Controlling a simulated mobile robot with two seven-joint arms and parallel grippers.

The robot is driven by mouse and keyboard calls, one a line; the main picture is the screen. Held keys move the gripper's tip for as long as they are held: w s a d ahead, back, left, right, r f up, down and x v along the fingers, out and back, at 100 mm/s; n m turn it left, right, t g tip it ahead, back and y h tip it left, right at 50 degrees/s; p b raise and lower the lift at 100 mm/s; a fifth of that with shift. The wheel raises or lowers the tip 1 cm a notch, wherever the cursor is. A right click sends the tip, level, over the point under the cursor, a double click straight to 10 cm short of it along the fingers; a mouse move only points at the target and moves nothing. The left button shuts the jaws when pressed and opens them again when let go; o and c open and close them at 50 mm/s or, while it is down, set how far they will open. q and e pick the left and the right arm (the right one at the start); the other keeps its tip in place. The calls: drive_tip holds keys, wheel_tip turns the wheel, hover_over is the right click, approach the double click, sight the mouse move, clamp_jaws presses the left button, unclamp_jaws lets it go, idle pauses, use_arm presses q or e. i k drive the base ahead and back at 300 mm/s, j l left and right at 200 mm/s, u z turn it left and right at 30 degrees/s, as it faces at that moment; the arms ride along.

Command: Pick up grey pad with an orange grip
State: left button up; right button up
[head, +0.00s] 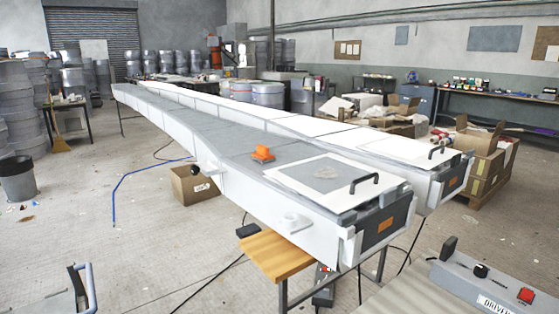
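A small block with an orange grip (262,153) sits on the grey top of the long white mould (215,130), near its wide front end. The grey pad under the grip is hard to tell from the grey surface at this size. Neither of my grippers shows in the head view, and nothing is seen touching the orange grip.
A white-framed panel with a grey centre (322,175) and a black handle lies just right of the grip. A second long mould (400,150) runs behind. A wooden step (270,255) and a control box (490,285) stand in front. A cardboard box (190,185) is on the floor.

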sight(263, 156)
drive_tip(key=i+j, duration=0.6)
drive_tip(key=i+j+z, duration=0.45)
drive_tip(key=j, duration=0.4)
drive_tip(key=z, duration=1.25)
drive_tip(key=i+j, duration=0.05)
